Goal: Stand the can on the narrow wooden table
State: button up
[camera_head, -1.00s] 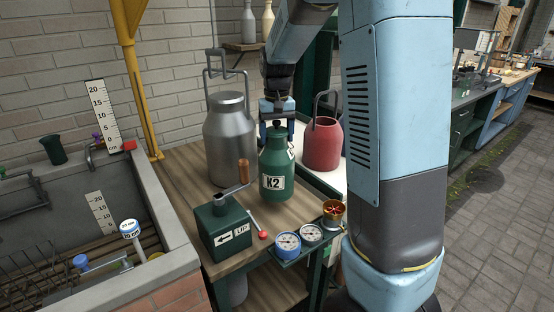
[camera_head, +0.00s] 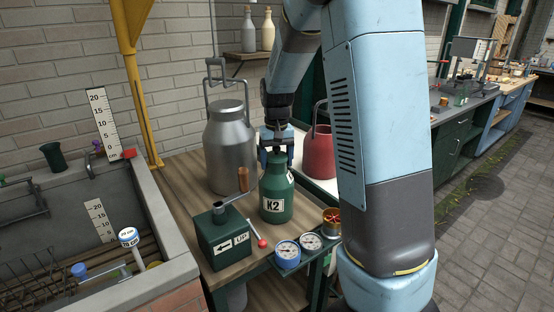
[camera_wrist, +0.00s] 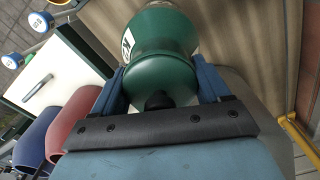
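The green can (camera_head: 276,190) with a K2 label is upright over the narrow wooden table (camera_head: 238,268). Its base looks to be at or very near the tabletop; I cannot tell whether it touches. My gripper (camera_head: 276,158) comes down from above, with its fingers on both sides of the can's upper part. In the wrist view the fingers (camera_wrist: 163,84) flank the green can (camera_wrist: 162,78) closely and appear shut on it. The dark knob on the can's top shows between them.
A large steel can (camera_head: 230,150) stands behind left, close to the green can. A green crank box (camera_head: 222,240) stands in front left, and gauges (camera_head: 288,252) sit at the front edge. A red can (camera_head: 319,155) is behind right. A stone sink (camera_head: 150,235) lies left.

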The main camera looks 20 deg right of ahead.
jog(key=o, duration=0.4)
jog(key=shift+o, duration=0.2)
jog(key=shift+r, duration=0.1)
notch_tip(320, 180, up, 12)
jog(key=s+r+t, duration=0.1)
jog(key=s+t, duration=0.1)
jog(key=s, duration=1.2)
jog(key=s+r+t, duration=0.2)
jog(key=s+t, duration=0.1)
jog(key=s, duration=1.1)
jog(key=shift+s+r+n+t, duration=0.25)
jog(key=shift+n+t, duration=0.05)
jog(key=shift+n, duration=0.1)
